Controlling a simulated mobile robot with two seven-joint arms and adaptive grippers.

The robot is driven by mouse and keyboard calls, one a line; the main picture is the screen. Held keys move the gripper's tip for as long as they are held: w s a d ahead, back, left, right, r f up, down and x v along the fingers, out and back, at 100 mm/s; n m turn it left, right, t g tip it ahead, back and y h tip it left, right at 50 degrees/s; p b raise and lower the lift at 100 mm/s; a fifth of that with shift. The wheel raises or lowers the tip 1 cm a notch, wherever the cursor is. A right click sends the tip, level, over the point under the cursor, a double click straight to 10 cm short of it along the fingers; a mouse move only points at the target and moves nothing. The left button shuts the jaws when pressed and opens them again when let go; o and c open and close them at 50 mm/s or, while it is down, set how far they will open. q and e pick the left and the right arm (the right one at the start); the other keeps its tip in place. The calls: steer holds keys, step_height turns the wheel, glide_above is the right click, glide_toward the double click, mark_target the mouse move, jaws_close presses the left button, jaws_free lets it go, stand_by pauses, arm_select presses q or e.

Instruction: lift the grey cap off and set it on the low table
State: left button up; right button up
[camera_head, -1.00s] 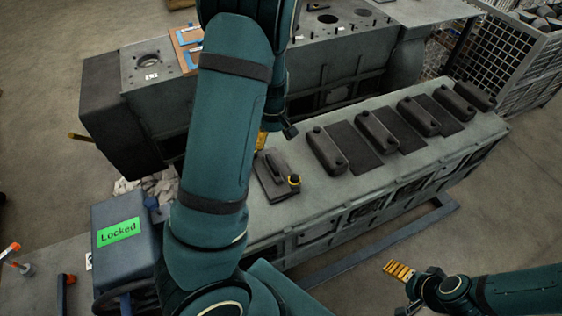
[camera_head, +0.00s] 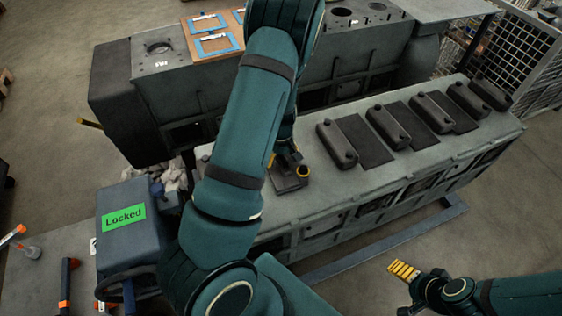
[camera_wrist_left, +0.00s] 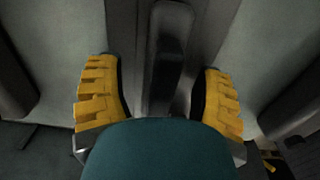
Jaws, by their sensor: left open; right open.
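The grey cap appears to be the dark block with a raised ridge (camera_head: 290,184) on the near engine's top, partly hidden behind my left arm. My left gripper (camera_wrist_left: 160,85) is open over it. In the left wrist view, its two yellow fingers stand on either side of a dark ridge (camera_wrist_left: 170,50), with a gap showing on both sides. In the head view, one yellow fingertip shows beside my arm. My right gripper (camera_head: 404,271) is open and empty, low at the right. A grey surface (camera_head: 35,270) at lower left may be the low table.
Several dark covers (camera_head: 337,143) line the engine top (camera_head: 400,165). A box labelled Locked (camera_head: 130,225) and orange-handled tools (camera_head: 66,283) are at left. A mesh cage (camera_head: 520,60) stands behind.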

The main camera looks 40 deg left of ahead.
arm_select(q)
steer(key=shift+f, duration=0.3)
steer(key=shift+s, duration=0.1)
jaws_close()
steer(key=shift+r, duration=0.1)
steer(key=shift+r, duration=0.5)
step_height(320, 180, up, 8)
steer(key=shift+r+p, duration=0.25)
steer(key=shift+p, duration=0.55)
steer(key=shift+r+p, duration=0.65)
steer(key=shift+r, duration=0.4)
